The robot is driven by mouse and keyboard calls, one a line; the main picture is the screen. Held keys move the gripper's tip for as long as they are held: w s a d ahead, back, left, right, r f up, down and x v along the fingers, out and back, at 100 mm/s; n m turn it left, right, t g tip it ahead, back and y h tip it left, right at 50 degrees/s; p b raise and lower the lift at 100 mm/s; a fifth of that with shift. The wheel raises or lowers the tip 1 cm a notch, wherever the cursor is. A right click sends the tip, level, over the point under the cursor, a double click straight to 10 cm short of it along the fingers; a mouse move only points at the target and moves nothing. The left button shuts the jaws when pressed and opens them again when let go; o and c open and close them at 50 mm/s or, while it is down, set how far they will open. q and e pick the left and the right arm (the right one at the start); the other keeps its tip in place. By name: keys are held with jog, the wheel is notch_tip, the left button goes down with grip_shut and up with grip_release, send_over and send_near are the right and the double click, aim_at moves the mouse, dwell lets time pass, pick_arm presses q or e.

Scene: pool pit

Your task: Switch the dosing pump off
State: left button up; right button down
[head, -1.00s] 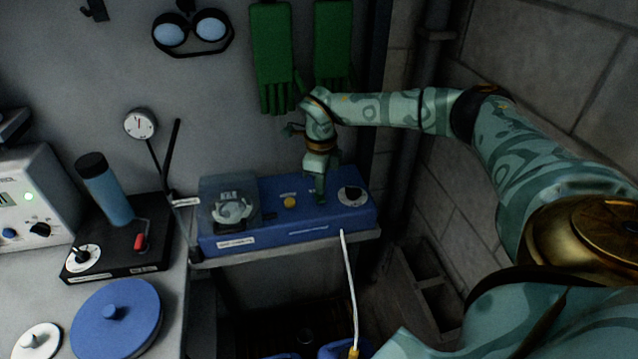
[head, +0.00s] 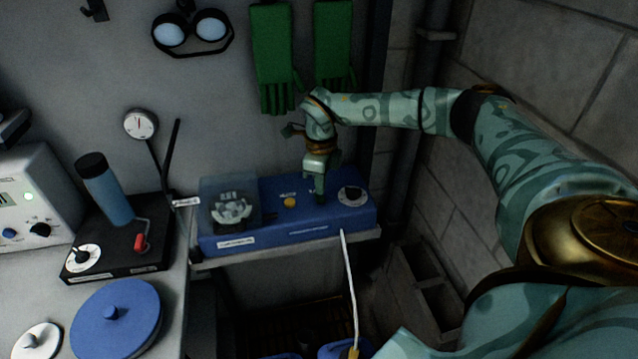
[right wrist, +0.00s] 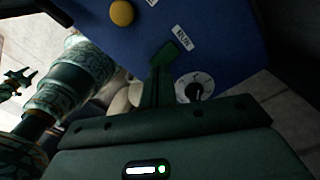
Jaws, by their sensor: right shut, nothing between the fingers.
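The dosing pump (head: 270,228) is a blue box on a shelf, with a clear cover over a pale roller head (head: 231,211) at its left. On its top are a yellow button or lamp (head: 290,202) and a black knob on a white dial (head: 351,195). My right gripper (head: 320,196) points down at the top between these two, shut and empty. In the right wrist view its fingers (right wrist: 164,75) are beside the dial (right wrist: 195,86), near a RUN label (right wrist: 183,38). Any switch at the fingertips is hidden. A small claw (right wrist: 16,83), perhaps my left gripper, shows at the left edge there.
Left of the pump, a black stirrer-like unit (head: 120,262) holds a blue cylinder (head: 105,190). A blue lid (head: 116,318) lies in front. Green gloves (head: 272,55) hang above. A white tube (head: 349,285) runs down from the pump's front. A block wall stands close on the right.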

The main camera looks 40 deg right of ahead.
aim_at(321, 199)
jog(key=shift+s+f+b, duration=0.1)
jog(key=shift+f+b, duration=0.35)
jog(key=shift+f, duration=0.8)
dwell(0.8)
notch_tip(321, 199, up, 7)
jog(key=p, duration=0.7)
dwell(0.4)
